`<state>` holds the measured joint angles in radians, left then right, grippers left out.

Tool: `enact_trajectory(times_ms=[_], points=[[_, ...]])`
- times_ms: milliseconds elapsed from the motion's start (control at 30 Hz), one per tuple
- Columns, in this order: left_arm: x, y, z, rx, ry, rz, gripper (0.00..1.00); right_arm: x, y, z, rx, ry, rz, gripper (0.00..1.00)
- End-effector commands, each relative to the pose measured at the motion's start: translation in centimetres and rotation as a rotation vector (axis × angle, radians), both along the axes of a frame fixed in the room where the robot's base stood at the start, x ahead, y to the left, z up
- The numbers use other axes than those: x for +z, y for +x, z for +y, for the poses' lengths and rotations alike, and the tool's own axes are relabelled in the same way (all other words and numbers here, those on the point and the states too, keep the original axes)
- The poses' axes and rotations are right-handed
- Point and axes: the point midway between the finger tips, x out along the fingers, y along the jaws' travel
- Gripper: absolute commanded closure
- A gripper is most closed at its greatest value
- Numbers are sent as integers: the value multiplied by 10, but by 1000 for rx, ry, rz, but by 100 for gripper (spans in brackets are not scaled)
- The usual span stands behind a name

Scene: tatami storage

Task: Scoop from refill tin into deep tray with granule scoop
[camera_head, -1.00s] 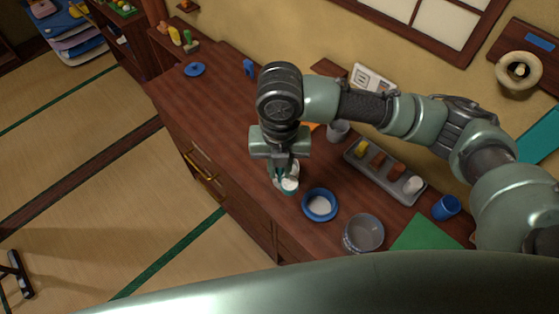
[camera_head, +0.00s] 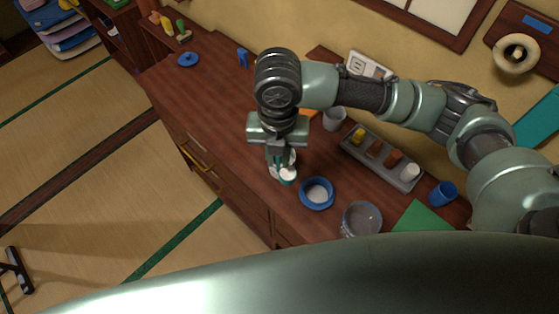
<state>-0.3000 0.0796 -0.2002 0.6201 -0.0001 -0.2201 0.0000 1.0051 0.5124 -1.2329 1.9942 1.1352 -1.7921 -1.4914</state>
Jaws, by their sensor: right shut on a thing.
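My right gripper (camera_head: 280,157) points down over the counter and is shut on the granule scoop (camera_head: 287,176). White material shows in the scoop's cup; the handle is mostly hidden by the gripper. Just right of the scoop stands a round blue container (camera_head: 304,199) with white contents. Further right is a round grey, see-through-looking bowl (camera_head: 348,223), its lower edge cut off by my body. I cannot tell for certain which of these two is the refill tin and which the deep tray. The scoop is beside the blue container, not over it. My left gripper is not in view.
A grey tray (camera_head: 398,181) with several small coloured pieces lies behind the containers. A grey cup (camera_head: 334,119), a blue cup (camera_head: 443,193) and a green sheet (camera_head: 421,217) are nearby. The counter (camera_head: 205,100) left of my gripper is mostly clear.

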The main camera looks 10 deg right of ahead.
Motion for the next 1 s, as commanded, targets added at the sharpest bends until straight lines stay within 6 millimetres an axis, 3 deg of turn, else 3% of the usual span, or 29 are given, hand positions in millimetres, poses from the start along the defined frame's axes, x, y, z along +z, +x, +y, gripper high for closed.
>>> enact_trajectory(times_ms=[1000], points=[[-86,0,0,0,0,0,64,-45,-12,-68,-1657,-2,18,100]])
